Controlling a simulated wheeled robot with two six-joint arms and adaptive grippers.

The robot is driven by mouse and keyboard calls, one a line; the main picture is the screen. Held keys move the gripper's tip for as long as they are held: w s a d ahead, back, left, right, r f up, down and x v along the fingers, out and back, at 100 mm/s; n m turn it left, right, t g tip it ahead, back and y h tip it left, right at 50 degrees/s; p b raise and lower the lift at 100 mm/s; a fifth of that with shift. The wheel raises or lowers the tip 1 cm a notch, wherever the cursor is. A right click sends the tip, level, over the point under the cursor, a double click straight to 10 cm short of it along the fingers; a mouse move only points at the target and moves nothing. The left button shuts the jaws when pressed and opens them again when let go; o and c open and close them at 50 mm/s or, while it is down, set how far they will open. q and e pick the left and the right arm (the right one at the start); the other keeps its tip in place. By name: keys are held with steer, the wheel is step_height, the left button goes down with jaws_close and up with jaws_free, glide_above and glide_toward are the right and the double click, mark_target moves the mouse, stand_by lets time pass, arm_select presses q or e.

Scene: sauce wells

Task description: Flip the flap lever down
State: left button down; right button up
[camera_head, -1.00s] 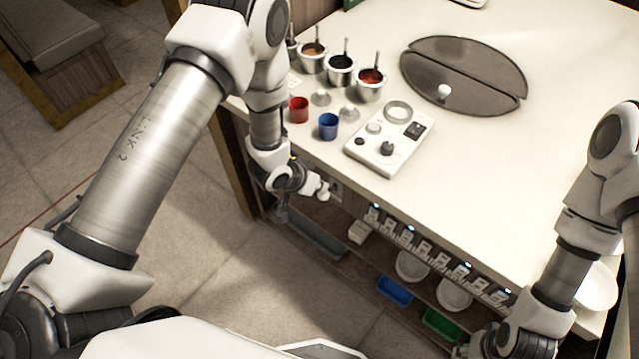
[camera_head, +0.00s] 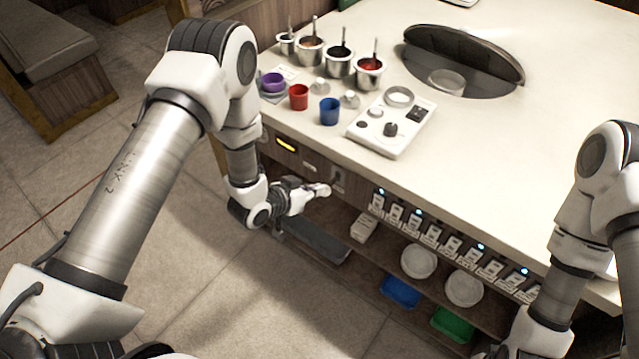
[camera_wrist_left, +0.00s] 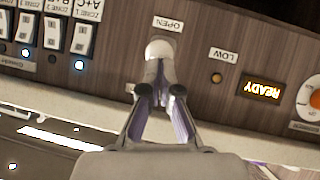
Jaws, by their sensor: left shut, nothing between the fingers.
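My left gripper (camera_head: 325,190) is shut and empty, in front of the wooden front panel under the counter. In the left wrist view its fingers (camera_wrist_left: 160,75) come together just below the label "OPEN" (camera_wrist_left: 168,24). A pale rounded tip shows there; I cannot tell whether it is fingertip or lever knob. In the head view a small lever fitting (camera_head: 338,178) sits on the panel right beside the fingertips. Its position, up or down, is unclear. The round flap (camera_head: 462,50) in the countertop has its back half tilted up over a dark opening. My right gripper is not clearly visible.
A white control box (camera_head: 392,125), a blue cup (camera_head: 329,111), a red cup (camera_head: 299,97) and several sauce pots stand on the counter. A row of switches (camera_head: 430,235) lies right of the gripper. A lit "READY" display (camera_wrist_left: 262,91) shows on the panel. Shelves with bowls are below.

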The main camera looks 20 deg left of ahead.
arm_select(q)
steer(key=shift+f+b, duration=0.85)
steer(key=shift+f, duration=0.75)
arm_select(e)
steer(key=shift+f, duration=1.15)
arm_select(q)
steer(key=shift+r, duration=0.1)
